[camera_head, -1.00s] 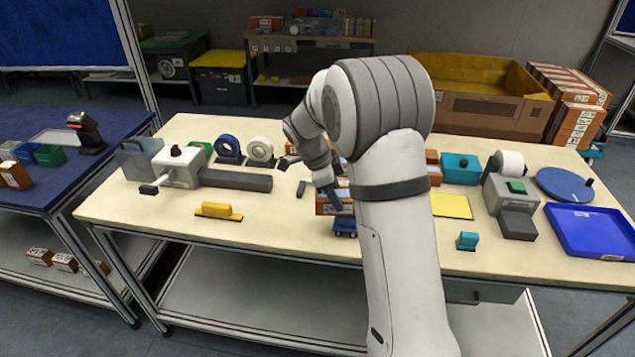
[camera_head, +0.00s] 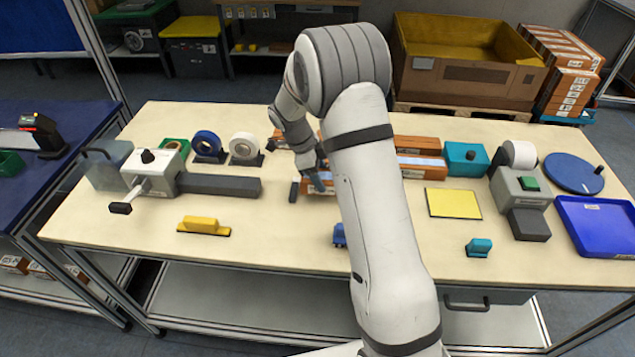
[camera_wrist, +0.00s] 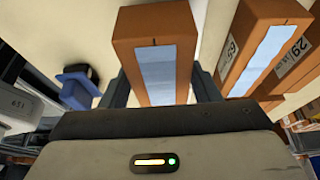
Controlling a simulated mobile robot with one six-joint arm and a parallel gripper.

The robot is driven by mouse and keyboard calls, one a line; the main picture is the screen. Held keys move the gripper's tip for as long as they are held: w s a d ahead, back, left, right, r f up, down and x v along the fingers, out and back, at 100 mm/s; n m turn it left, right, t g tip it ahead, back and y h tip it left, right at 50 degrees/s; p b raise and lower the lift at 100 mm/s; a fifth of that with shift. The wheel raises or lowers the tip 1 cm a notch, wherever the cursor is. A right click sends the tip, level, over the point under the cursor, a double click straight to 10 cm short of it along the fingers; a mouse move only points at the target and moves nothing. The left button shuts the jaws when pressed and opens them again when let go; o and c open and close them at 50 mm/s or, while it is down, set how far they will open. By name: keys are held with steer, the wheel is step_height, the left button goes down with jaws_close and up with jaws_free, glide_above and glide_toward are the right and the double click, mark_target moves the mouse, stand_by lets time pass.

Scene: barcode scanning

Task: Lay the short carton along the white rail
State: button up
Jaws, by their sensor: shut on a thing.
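My gripper (camera_wrist: 160,82) is shut on a brown-orange carton (camera_wrist: 152,26) with a pale strip on it, seen between the two fingers in the wrist view. In the head view the gripper (camera_head: 317,178) is at mid-table, and the held carton (camera_head: 322,188) shows only partly beside my arm. Another carton (camera_wrist: 262,42) with a printed label stands close on the right in the wrist view. More cartons with pale strips (camera_head: 418,143) lie right of my arm in the head view. I cannot pick out the white rail for certain; my arm hides part of the table.
A small blue item (camera_head: 339,236) stands near the front edge. A dark grey bar (camera_head: 220,185) and a yellow block (camera_head: 203,226) lie left. A yellow pad (camera_head: 453,203), a teal box (camera_head: 465,160) and a blue tray (camera_head: 598,228) are right.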

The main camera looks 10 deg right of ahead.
step_height(320, 180, down, 3)
steer(key=shift+s+p, duration=0.1)
steer(key=shift+p, duration=0.35)
steer(key=shift+f, duration=0.3)
steer(key=shift+f+b, duration=0.2)
steer(key=shift+b, duration=0.1)
steer(key=o, duration=1.3)
steer(key=shift+c, duration=0.2)
steer(key=shift+r, duration=0.2)
